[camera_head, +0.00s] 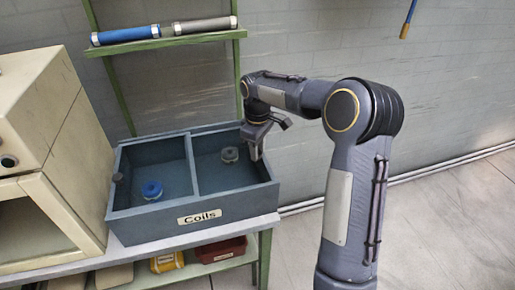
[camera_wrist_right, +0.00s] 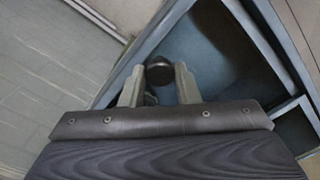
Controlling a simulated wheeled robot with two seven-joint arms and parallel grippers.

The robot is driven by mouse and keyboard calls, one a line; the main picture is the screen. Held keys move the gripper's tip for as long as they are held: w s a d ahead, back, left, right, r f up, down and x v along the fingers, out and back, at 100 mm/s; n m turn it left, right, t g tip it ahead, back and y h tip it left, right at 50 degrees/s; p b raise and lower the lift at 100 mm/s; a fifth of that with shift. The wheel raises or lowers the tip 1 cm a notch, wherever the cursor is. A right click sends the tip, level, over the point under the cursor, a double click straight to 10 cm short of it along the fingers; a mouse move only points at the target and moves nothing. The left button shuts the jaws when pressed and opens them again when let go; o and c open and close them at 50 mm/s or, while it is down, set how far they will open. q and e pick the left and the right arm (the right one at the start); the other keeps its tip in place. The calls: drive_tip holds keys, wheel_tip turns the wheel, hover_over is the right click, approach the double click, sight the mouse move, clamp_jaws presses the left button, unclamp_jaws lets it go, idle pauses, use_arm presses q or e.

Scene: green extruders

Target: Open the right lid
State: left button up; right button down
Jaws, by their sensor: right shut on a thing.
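The blue-grey box marked "Coils" (camera_head: 240,202) stands on the shelf, with a left and a right compartment. My right gripper (camera_head: 257,152) is at the right side of the box, over the right compartment. In the right wrist view its fingers (camera_wrist_right: 159,84) are closed around a dark round knob (camera_wrist_right: 159,70). I cannot make out a lid panel; the inside of both compartments shows. A similar dark knob (camera_head: 118,178) is at the box's left side. My left gripper is not in view.
A blue coil (camera_head: 152,190) lies in the left compartment and a grey coil (camera_head: 230,154) in the right. A beige machine (camera_head: 75,165) stands close to the box's left. A shelf with blue and grey rolls (camera_head: 165,32) is above. Open floor lies to the right.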

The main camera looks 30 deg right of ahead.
drive_tip(key=p, duration=0.3)
hover_over(208, 171)
drive_tip(key=shift+w, duration=0.1)
drive_tip(key=shift+r, duration=0.1)
drive_tip(key=c, duration=1.1)
unclamp_jaws()
wheel_tip(208, 171, up, 8)
